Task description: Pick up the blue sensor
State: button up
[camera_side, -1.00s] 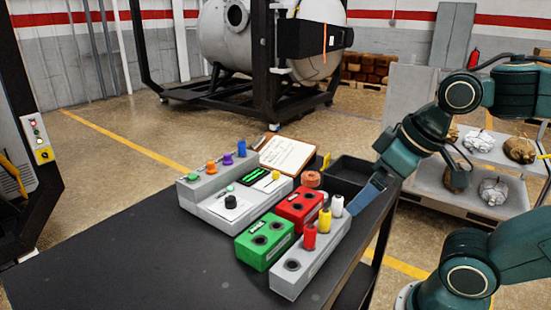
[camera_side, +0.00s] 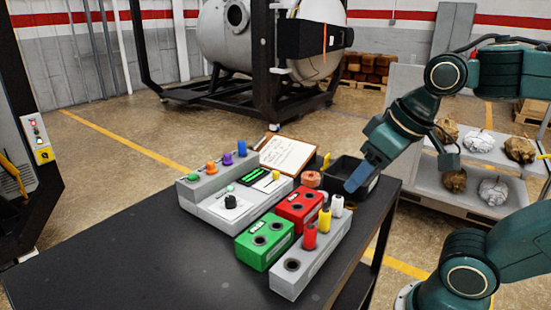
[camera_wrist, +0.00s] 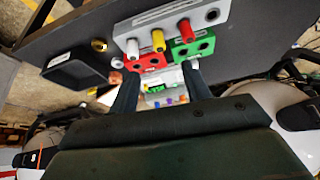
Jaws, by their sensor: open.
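The blue sensor (camera_side: 242,148) is a small upright cylinder at the back right end of a grey stepped rack (camera_side: 215,172), behind the purple, orange and green pieces. My gripper (camera_side: 356,181) is above the black tray, well to the right of the blue sensor and apart from it. In the wrist view the two dark fingers of my gripper (camera_wrist: 160,88) stand apart with nothing held between them.
A green block (camera_side: 265,240), a red block (camera_side: 299,207) and a grey block (camera_side: 310,262) with red, yellow and white cylinders stand on the dark table (camera_side: 130,250). A black tray (camera_side: 340,165) and a clipboard (camera_side: 288,155) lie behind. The table's front left is clear.

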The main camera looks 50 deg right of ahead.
jog(key=w+d+r+m+g, duration=0.1)
jog(key=w+d+r+m, duration=0.1)
jog(key=w+r+m, duration=0.65)
jog(key=m+g, duration=0.4)
jog(key=m, duration=0.8)
send_over(242, 140)
jog(key=f, duration=0.9)
jog(key=shift+s+a, duration=0.35)
jog(key=shift+w+d+f+m, duration=0.2)
jog(key=shift+w+f+m, duration=0.1)
jog(key=shift+f+m, duration=0.2)
jog(key=shift+f, duration=0.85)
jog(key=shift+f, duration=0.1)
